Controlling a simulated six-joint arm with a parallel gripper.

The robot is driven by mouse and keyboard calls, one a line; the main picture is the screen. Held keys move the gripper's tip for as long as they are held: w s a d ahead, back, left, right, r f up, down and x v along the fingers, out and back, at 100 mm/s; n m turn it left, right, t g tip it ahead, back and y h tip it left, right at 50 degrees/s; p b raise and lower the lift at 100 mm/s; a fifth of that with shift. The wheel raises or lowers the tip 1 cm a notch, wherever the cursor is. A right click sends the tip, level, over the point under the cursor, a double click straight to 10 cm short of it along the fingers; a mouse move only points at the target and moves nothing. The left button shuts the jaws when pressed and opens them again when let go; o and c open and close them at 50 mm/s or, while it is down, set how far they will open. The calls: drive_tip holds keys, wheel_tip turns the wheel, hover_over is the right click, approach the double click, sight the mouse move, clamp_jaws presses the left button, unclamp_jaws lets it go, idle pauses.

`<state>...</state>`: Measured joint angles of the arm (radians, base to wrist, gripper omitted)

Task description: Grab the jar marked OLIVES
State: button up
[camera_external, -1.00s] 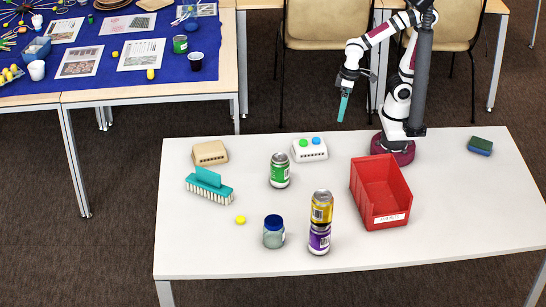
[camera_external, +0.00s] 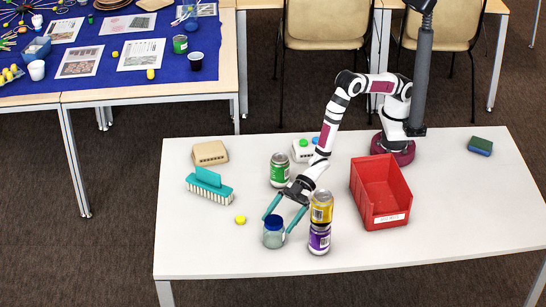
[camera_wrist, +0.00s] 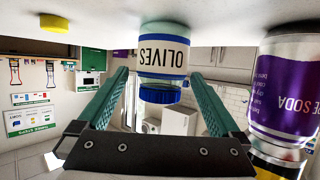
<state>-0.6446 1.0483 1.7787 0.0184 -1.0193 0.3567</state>
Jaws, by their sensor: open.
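The jar marked OLIVES (camera_external: 273,239) is a clear jar with a blue lid, upright on the white table near its front edge. In the wrist view the jar (camera_wrist: 163,58) appears upside down, its OLIVES label facing the camera. My gripper (camera_external: 281,222) is open, with its teal fingers on either side of the jar. In the wrist view the jar lies between and beyond the open fingers, with gaps showing on both sides of the lid. I cannot tell whether either finger touches it.
A purple soda can (camera_external: 319,239) with a yellow can (camera_external: 321,207) stacked on it stands close right of the jar. A green can (camera_external: 280,170) stands behind. A yellow disc (camera_external: 240,219), a teal brush (camera_external: 209,188) and a red bin (camera_external: 381,190) are also on the table (camera_external: 450,225).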

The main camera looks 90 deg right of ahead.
sight(267, 238)
drive_tip(key=x, duration=0.7)
drive_tip(key=shift+s+a+r, duration=0.1)
drive_tip(key=c, duration=1.3)
